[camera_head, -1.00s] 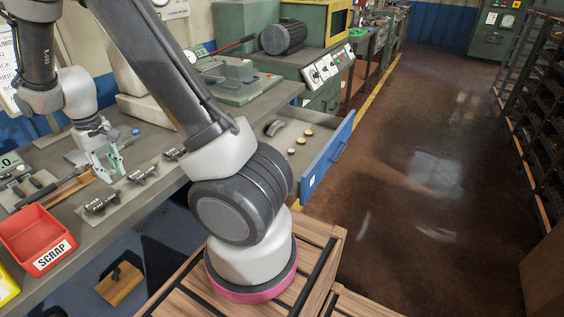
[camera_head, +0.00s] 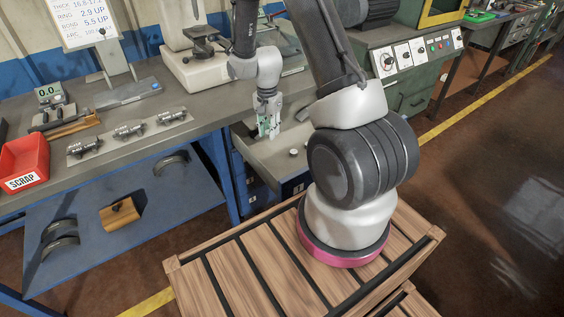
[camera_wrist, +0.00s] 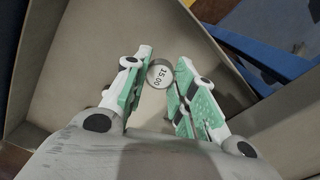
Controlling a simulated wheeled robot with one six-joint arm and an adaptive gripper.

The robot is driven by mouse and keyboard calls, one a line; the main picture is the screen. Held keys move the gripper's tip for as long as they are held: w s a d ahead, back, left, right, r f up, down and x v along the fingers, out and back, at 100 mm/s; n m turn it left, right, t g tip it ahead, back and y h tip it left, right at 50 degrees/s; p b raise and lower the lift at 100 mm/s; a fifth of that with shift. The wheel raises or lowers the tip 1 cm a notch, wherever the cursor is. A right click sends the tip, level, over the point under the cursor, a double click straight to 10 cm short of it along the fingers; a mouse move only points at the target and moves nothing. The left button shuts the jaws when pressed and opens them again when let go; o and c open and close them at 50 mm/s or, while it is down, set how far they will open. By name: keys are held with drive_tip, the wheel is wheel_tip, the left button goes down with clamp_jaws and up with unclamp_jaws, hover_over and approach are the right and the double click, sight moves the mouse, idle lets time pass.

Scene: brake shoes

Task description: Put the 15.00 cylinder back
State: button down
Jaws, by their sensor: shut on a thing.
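The 15.00 cylinder (camera_wrist: 160,75) is a small, pale metal disc with "15.00" on its face. It sits between the green-padded fingertips of my gripper (camera_wrist: 162,82) in the wrist view, and the fingers are shut on it. In the head view my gripper (camera_head: 268,128) points down over the open drawer (camera_head: 268,156) under the bench. The cylinder is hard to make out there. In the wrist view the drawer's bare grey floor (camera_wrist: 100,60) lies below the fingers. A small round piece (camera_head: 293,153) stands in the drawer, right of my gripper.
The bench (camera_head: 190,90) carries several metal fixtures on a plate (camera_head: 128,132), a gauge with a display (camera_head: 48,96) and a red SCRAP bin (camera_head: 25,165). Brake shoes (camera_head: 60,238) and a wooden block (camera_head: 120,213) lie on the lower shelf. A slatted wooden crate (camera_head: 235,275) stands in front.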

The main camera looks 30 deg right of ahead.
wheel_tip(320, 180, down, 3)
drive_tip(key=s+d+m, duration=0.2)
drive_tip(key=m, duration=0.1)
hover_over(278, 162)
wheel_tip(278, 162, down, 6)
drive_tip(key=shift+r, duration=0.2)
drive_tip(key=shift+f, duration=2.2)
drive_tip(key=c, duration=1.2)
unclamp_jaws()
drive_tip(key=shift+f, duration=0.1)
drive_tip(key=shift+o, duration=0.2)
